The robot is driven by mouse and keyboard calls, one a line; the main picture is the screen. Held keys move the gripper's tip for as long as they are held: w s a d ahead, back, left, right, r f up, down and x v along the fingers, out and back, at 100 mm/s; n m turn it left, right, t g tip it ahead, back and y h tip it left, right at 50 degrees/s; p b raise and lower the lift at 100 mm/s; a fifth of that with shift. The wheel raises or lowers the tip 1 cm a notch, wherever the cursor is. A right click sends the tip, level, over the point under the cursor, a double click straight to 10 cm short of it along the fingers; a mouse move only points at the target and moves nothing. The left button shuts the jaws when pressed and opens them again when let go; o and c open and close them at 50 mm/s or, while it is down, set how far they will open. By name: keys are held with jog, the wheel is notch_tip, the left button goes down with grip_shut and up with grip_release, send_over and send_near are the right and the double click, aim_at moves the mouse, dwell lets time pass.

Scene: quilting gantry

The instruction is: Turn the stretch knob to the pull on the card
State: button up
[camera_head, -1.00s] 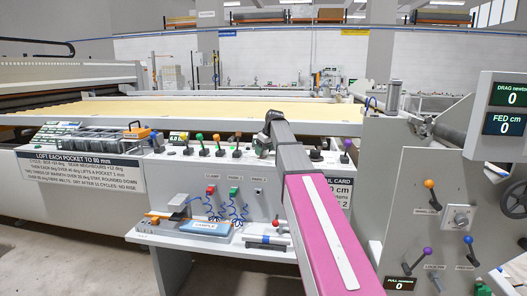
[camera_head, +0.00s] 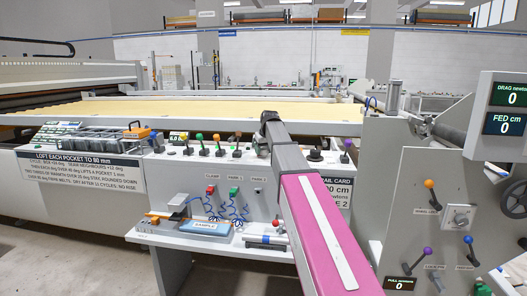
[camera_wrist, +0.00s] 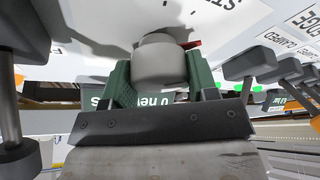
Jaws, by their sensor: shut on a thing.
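In the wrist view a round grey knob (camera_wrist: 159,60) with a red pointer on its right sits between the green fingers of my gripper (camera_wrist: 160,82). The gripper is shut on it. A partly visible label beginning "ST" is on the white panel beside the knob. In the head view my gripper (camera_head: 268,122) is at the console's back edge; my arm hides the knob. The card (camera_head: 341,190) on the console front is partly covered by my arm; only "RAIL CARD" and parts of its lines show.
Several coloured levers (camera_head: 217,145) stand left of my gripper on the console. A yellowish quilt bed (camera_head: 180,108) lies behind. A side panel (camera_head: 410,150) with knobs stands at right; the display (camera_head: 505,110) above it reads DRAG 0 and FED 0.

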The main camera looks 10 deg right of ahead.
jog(key=shift+m+h, duration=0.8)
jog(key=shift+m, duration=1.1)
jog(key=o, duration=0.9)
jog(key=shift+r, duration=0.1)
jog(key=v, duration=1)
jog(key=shift+s+r, duration=0.25)
jog(key=shift+r, duration=0.05)
